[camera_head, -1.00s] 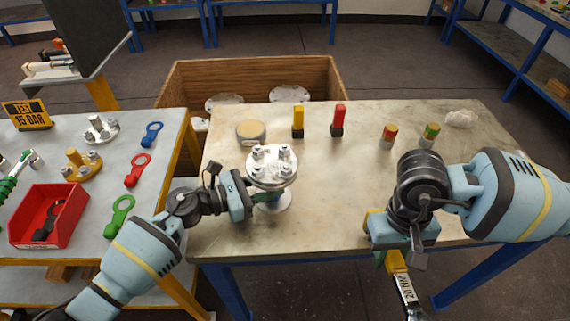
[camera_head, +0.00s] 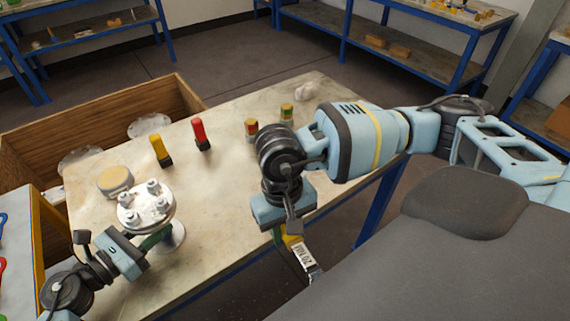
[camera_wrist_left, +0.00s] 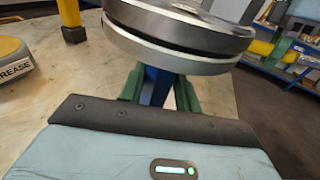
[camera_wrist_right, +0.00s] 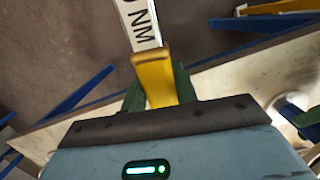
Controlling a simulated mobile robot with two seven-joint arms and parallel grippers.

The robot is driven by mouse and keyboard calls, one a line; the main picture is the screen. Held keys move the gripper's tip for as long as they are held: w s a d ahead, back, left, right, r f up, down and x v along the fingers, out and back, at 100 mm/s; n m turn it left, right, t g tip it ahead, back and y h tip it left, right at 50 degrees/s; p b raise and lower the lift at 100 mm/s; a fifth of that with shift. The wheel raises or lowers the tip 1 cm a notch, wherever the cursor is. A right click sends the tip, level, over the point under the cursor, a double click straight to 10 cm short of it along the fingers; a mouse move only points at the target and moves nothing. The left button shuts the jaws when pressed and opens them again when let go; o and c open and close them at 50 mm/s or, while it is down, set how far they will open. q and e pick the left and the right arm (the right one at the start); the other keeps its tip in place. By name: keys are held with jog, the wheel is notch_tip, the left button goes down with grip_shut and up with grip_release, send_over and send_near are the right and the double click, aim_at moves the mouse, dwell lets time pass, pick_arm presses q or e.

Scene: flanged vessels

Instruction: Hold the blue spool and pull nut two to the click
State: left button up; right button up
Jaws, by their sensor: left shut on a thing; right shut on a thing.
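The spool has a round metal flange (camera_head: 147,206) on top with several nuts on studs. It stands upright near the table's left front. In the left wrist view its blue neck (camera_wrist_left: 156,86) shows below the flange rims. My left gripper (camera_head: 154,240) is shut on this neck, with a green finger on each side. My right gripper (camera_head: 286,234) is shut on the yellow handle of a torque wrench (camera_head: 303,257), off the table's front edge. In the right wrist view the wrench's white label (camera_wrist_right: 140,22) reads NM. Which nut is number two I cannot tell.
A grease tin (camera_head: 115,181) stands behind the spool. A yellow-capped marker (camera_head: 160,150), a red-capped one (camera_head: 201,134) and two banded pieces stand further right. A wooden crate (camera_head: 95,108) is behind the table (camera_head: 222,185). The table middle is clear.

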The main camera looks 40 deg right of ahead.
jog(key=w+a+r+m+t, duration=0.1)
jog(key=w+a+r+m, duration=0.2)
jog(key=r+m, duration=0.5)
jog(key=w+a+r+m, duration=0.4)
jog(key=a+r+m, duration=0.2)
jog(key=m, duration=1.1)
jog(key=shift+r+t, duration=0.4)
jog(key=shift+r, duration=0.8)
jog(key=shift+f, duration=0.2)
jog(key=shift+f, duration=2.15)
jog(key=shift+f, duration=0.45)
jog(key=shift+f, duration=0.35)
jog(key=shift+f, duration=0.4)
jog(key=shift+s, duration=0.1)
